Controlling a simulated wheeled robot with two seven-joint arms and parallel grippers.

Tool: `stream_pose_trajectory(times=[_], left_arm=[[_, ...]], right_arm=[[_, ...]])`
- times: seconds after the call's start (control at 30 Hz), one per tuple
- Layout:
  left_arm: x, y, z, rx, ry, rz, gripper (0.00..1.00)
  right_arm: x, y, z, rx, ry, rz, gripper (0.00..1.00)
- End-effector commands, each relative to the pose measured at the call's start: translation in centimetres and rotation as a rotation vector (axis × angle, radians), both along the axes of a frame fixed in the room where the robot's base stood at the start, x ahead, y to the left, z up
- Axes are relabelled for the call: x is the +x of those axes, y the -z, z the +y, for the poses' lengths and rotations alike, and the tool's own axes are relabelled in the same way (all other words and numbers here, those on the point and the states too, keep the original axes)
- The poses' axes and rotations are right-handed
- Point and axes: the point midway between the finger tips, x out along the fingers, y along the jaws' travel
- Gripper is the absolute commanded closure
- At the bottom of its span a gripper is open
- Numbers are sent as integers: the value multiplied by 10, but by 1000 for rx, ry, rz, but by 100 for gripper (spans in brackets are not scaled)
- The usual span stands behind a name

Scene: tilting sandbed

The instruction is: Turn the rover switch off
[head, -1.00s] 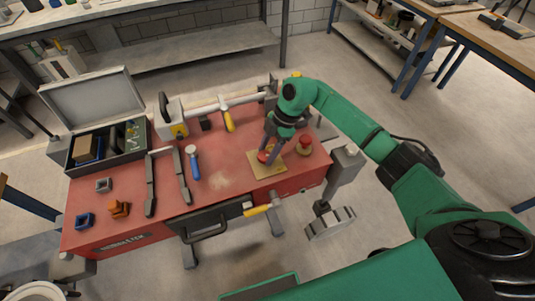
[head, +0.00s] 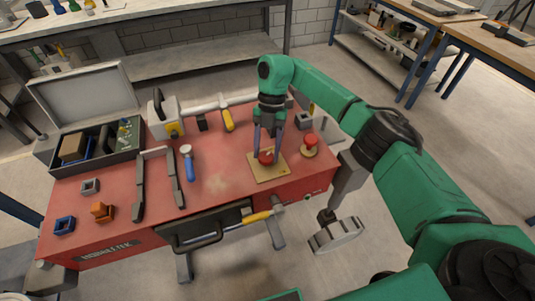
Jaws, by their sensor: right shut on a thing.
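A red knob (head: 266,158) stands on a square wooden plate (head: 277,173) on the red workbench top; it looks like the rover switch, but no label is readable. My right gripper (head: 267,151) points down from above, its fingers shut on the red knob, one on each side. The fingers hide part of the knob, and I cannot read its setting. My left gripper is not in view.
A blue-handled tool (head: 188,164), grey bars (head: 139,187) and an open case (head: 98,147) lie left. The red top (head: 222,180) left of the plate is clear.

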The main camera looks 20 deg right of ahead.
Motion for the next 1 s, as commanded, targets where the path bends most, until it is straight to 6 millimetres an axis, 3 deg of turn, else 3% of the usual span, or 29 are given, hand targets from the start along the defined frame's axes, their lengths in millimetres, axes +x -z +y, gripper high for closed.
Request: stream_pose_trajectory(times=[0.4, 0.9, 0.93, 1.0], left_arm=[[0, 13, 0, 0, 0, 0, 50], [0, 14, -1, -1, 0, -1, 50], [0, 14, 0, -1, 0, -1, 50], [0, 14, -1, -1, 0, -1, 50]], right_arm=[[1, 0, 2, 0, -184, -1, 100], [1, 0, 2, -1, -202, 0, 100], [1, 0, 2, -1, -202, 0, 38], [1, 0, 2, -1, -202, 0, 16]])
